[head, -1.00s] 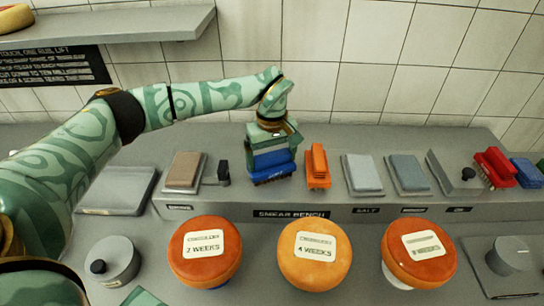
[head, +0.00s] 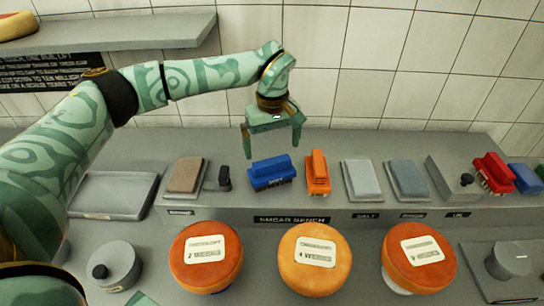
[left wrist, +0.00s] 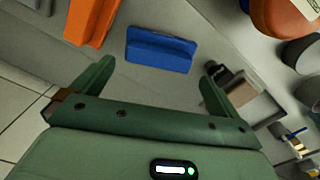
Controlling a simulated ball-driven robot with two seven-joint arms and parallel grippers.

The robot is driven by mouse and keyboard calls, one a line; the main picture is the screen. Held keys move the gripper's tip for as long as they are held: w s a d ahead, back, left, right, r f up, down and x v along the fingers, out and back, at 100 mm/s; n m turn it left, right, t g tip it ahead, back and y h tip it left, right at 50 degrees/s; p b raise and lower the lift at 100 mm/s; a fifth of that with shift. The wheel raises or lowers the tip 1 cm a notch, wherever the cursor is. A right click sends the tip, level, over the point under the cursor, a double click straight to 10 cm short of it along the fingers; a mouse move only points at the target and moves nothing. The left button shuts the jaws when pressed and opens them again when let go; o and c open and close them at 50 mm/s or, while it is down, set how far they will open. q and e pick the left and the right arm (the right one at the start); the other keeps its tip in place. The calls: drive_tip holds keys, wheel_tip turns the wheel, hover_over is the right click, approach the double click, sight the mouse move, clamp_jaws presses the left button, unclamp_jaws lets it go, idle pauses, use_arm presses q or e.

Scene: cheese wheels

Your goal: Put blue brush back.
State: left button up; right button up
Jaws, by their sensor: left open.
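The blue brush (head: 272,173) lies on the raised grey bench, between a small dark-handled item and the orange brush (head: 317,172). In the left wrist view the blue brush (left wrist: 160,50) is ahead of the fingers and apart from them. My left gripper (head: 273,142) is open and empty, above and behind the blue brush. Its two spread fingers also show in the left wrist view (left wrist: 152,80). My right gripper is not in view.
A brown block (head: 186,174) is left of the blue brush, and pale blocks (head: 363,179) are right of the orange one. Three cheese wheels (head: 315,258) sit in front of the bench. A shelf (head: 130,38) hangs at upper left.

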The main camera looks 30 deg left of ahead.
sight(272, 162)
use_arm(q)
wheel_tip(272, 162, up, 6)
drive_tip(key=shift+f, duration=0.2)
idle(0.3)
